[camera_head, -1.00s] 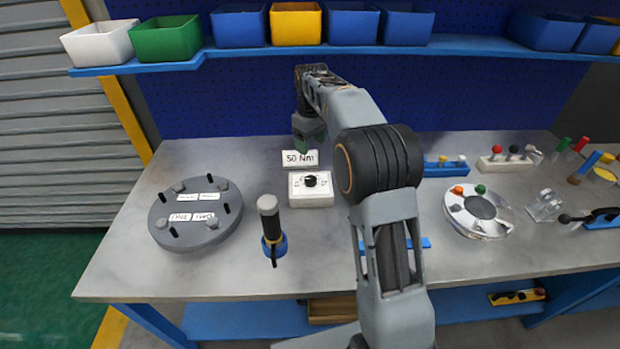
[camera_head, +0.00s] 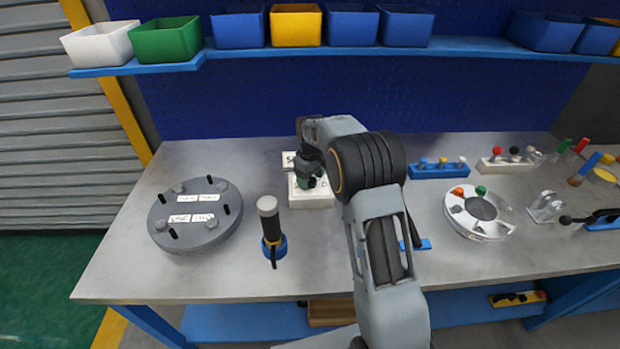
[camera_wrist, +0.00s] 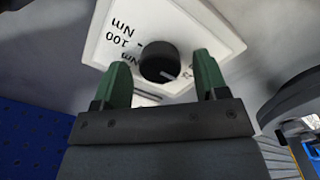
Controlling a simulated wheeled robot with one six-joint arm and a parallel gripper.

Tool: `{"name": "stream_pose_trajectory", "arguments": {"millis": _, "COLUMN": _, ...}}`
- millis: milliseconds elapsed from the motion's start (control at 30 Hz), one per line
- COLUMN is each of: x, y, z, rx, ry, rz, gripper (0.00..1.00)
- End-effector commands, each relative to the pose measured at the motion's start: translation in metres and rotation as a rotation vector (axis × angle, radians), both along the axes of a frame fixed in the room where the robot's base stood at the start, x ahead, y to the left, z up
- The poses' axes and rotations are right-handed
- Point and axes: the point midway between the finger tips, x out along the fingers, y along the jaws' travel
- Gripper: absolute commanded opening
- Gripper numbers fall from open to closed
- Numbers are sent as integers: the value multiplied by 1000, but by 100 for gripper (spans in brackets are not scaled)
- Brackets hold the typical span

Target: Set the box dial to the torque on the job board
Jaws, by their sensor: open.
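The white dial box (camera_head: 312,198) stands on the bench, partly hidden by my gripper (camera_head: 308,180) in the head view. In the wrist view its face (camera_wrist: 108,50) shows a black round knob (camera_wrist: 158,62) with a light mark, and printing that reads "100" and "Nm". My gripper (camera_wrist: 165,85) is open, its two green fingers on either side of the knob in that view; I cannot tell whether they touch it. The job board (camera_head: 288,160), a small white card behind the box, is mostly covered by my arm now.
A grey flanged disc (camera_head: 165,235) with studs and labels lies at left. A torque tool (camera_head: 268,215) stands upright in a blue holder close in front of the box. A silver ring (camera_head: 460,222) and racks of coloured pegs (camera_head: 440,171) lie to the right.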

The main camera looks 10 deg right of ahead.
Motion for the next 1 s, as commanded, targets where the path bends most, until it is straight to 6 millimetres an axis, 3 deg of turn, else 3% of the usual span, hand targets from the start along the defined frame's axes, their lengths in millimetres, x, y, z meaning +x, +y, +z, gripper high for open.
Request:
{"name": "stream_pose_trajectory", "arguments": {"millis": 333, "x": 0, "y": 0, "z": -2, "rx": 0, "ry": 0, "rz": 0, "gripper": 66}}
{"name": "stream_pose_trajectory", "arguments": {"millis": 833, "x": 0, "y": 0, "z": -2, "rx": 0, "ry": 0, "rz": 0, "gripper": 18}}
{"name": "stream_pose_trajectory", "arguments": {"millis": 1000, "x": 0, "y": 0, "z": -2, "rx": 0, "ry": 0, "rz": -10, "gripper": 17}}
